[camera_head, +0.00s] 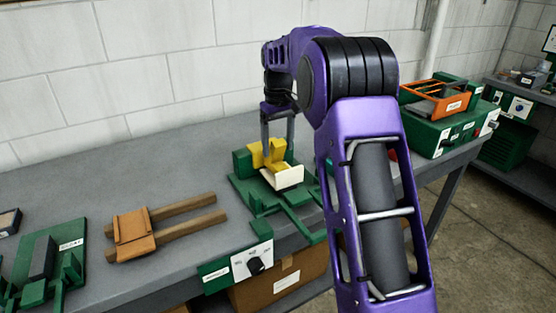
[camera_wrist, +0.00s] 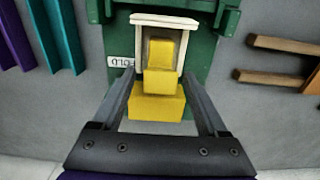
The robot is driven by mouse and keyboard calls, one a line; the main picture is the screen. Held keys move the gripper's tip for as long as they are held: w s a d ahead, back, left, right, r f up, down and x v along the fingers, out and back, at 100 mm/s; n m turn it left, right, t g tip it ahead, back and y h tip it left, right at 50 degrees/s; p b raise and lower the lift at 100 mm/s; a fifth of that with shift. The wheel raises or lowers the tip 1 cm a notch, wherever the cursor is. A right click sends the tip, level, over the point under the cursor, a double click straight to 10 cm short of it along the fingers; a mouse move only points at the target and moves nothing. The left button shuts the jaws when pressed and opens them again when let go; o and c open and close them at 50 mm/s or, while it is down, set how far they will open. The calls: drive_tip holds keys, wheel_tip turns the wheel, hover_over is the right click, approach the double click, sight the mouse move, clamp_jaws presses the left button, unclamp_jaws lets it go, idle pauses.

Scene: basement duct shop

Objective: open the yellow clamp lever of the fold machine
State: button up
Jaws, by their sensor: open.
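The fold machine (camera_head: 244,186) is a green base on the grey bench, with a white plate and a yellow clamp lever (camera_head: 268,153). In the wrist view the machine (camera_wrist: 203,52) carries a label partly reading "FOLD", and the yellow lever (camera_wrist: 158,82) shows as stacked yellow blocks in front of a white-framed panel (camera_wrist: 163,19). My gripper (camera_wrist: 160,82) is open, its two grey fingers on either side of the yellow lever. In the head view my gripper (camera_head: 278,135) comes down at the lever; my arm hides part of the machine's right side. I cannot tell whether the fingers touch the lever.
A brown block with two wooden bars (camera_head: 132,235) lies left of the machine. Another green machine (camera_head: 45,262) is at the far left. A green machine with an orange frame (camera_head: 437,97) stands at the right. A control panel with a knob (camera_head: 252,263) is at the bench's front edge.

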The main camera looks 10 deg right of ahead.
sight(278, 159)
drive_tip(key=shift+f, duration=2.05)
clamp_jaws()
